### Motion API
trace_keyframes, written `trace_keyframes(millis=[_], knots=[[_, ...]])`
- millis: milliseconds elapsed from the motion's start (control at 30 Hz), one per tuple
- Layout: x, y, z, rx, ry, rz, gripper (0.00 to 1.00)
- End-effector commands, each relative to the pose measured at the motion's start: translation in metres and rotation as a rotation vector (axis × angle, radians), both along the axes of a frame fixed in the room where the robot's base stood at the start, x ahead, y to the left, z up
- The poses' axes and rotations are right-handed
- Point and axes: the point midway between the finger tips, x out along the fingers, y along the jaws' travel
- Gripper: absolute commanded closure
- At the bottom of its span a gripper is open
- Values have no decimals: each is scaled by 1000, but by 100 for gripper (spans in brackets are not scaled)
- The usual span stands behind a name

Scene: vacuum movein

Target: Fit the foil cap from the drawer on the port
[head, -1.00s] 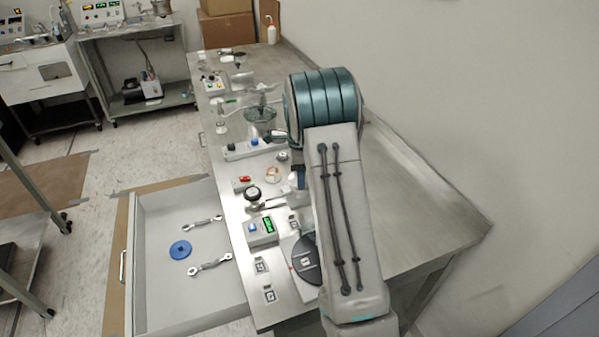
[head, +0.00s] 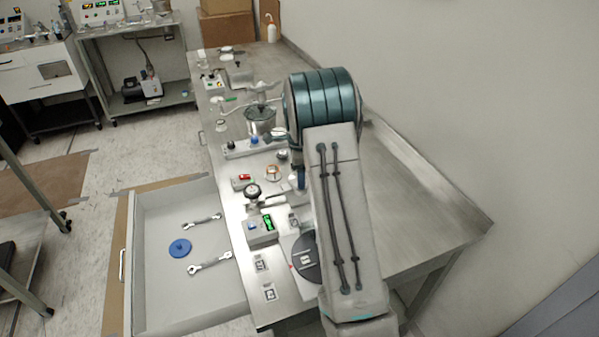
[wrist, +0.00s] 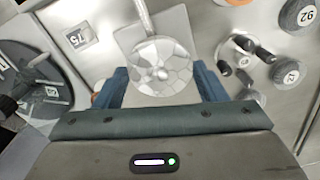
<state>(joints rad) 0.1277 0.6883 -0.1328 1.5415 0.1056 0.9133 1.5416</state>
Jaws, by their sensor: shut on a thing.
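In the wrist view, my gripper (wrist: 161,85) has its two blue fingers on either side of a round, crinkled silver foil cap (wrist: 160,66) and is shut on it. A silver tube (wrist: 143,14), which looks like the port, runs from the top edge to behind the cap. I cannot tell whether cap and tube touch. In the head view, my gripper (head: 300,180) is low over the bench, mostly hidden by my arm, to the right of the black-knobbed valve (head: 253,192). The open drawer (head: 150,290) holds a blue disc (head: 180,248) and two wrenches (head: 210,262).
A grey box with a green display (head: 262,230) and a dark round plate (head: 305,258) stand near the bench's front. The bench's right side (head: 420,220) is clear.

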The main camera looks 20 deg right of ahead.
Motion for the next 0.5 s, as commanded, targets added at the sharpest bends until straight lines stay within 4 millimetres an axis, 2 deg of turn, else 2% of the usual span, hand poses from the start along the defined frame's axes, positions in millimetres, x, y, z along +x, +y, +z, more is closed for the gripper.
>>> trace_keyframes(millis=[400,433,500], knots=[[0,0,-1,0,0,0,60],[0,0,-1,0,0,0,29],[0,0,-1,0,0,0,10]])
